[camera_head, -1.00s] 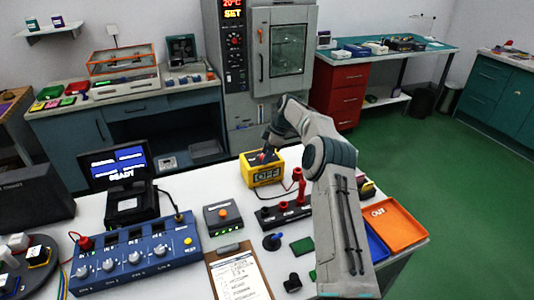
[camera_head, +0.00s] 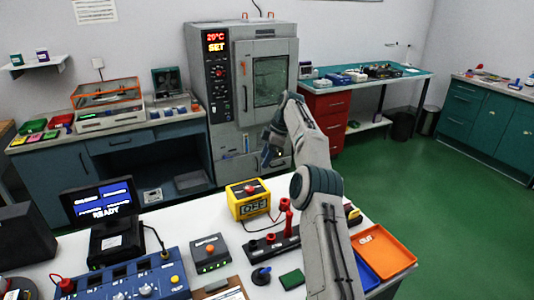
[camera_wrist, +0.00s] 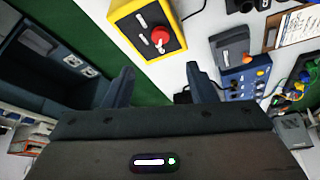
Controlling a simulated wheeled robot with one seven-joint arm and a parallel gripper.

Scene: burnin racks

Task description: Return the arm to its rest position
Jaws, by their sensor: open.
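My gripper (camera_wrist: 160,88) shows in the wrist view with its two fingers spread apart and nothing between them. In the head view my gripper (camera_head: 268,157) is at the end of my raised arm, beyond the yellow box and in front of the grey oven. The yellow box (camera_head: 235,207) with a red button and an OFF label stands on the white table. It also shows in the wrist view (camera_wrist: 128,22), beyond the fingers and apart from them.
The white table (camera_head: 205,219) holds a blue panel (camera_head: 120,283), a small grey box with an orange button (camera_head: 210,254), a black strip with red posts (camera_head: 262,247) and an orange tray (camera_head: 384,250). The grey oven (camera_head: 218,130) stands behind. Green floor (camera_head: 430,200) is open at right.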

